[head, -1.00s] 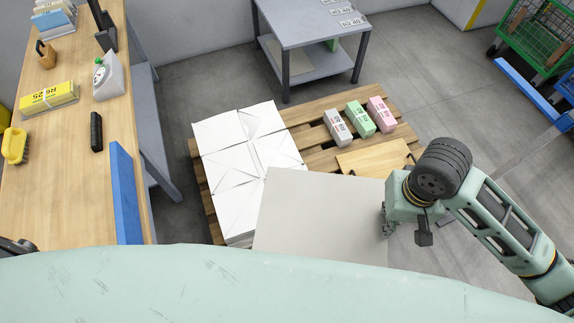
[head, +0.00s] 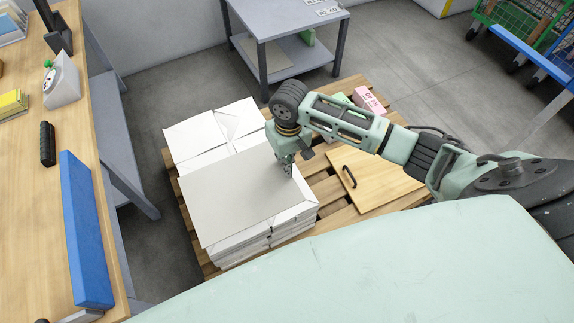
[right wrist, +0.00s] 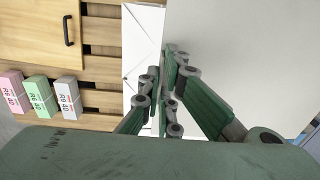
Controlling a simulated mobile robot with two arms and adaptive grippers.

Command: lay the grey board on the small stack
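The grey board (head: 230,195) lies flat over the small stack of white sheets (head: 252,247) on the pallet, covering much of its top. The stack shows past the board at the front right, and more white sheets show behind it. I cannot tell whether the whole board rests on the stack. My right gripper (head: 288,167) points down at the board's right edge. In the right wrist view its fingers (right wrist: 165,75) are close together at the edge of the board (right wrist: 240,50) and look shut on it. My left gripper is out of view.
The wooden pallet (head: 335,190) also carries a wooden board with a black handle (head: 375,172) and tied bundles, including a pink one (head: 370,100). A workbench (head: 30,215) with a blue panel (head: 85,230) stands left, a grey table (head: 285,22) behind. Floor between bench and pallet is clear.

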